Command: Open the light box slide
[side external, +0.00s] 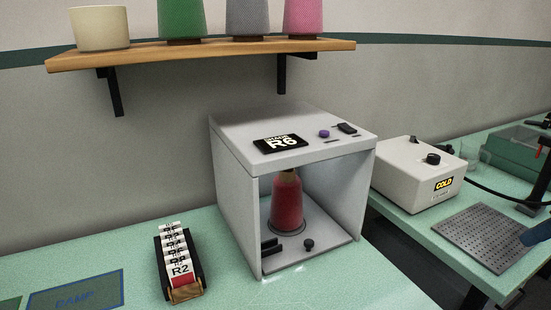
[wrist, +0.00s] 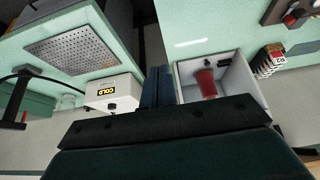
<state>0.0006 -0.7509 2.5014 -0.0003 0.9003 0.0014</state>
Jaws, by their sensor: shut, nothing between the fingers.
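The light box (side external: 232,190) is a pale grey cabinet with an open front. A red cone of yarn (side external: 288,204) stands upright inside it. On its top are a black R6 display (side external: 278,144), a purple button (side external: 324,134) and a small black slide-like control (side external: 347,128); I cannot tell how the slide is set. In the wrist view the box (wrist: 246,76) and the red cone (wrist: 207,84) show beyond my gripper (wrist: 158,72), whose dark fingers are together and empty. The gripper hides part of the box. In the side view only a blue piece shows at the right edge.
A white COLD unit (side external: 412,172) and a perforated plate (side external: 482,238) are right of the box. A rack of labelled cards (side external: 180,268) stands left of it. A wooden shelf (side external: 200,54) with yarn cones hangs above. The bench front is clear.

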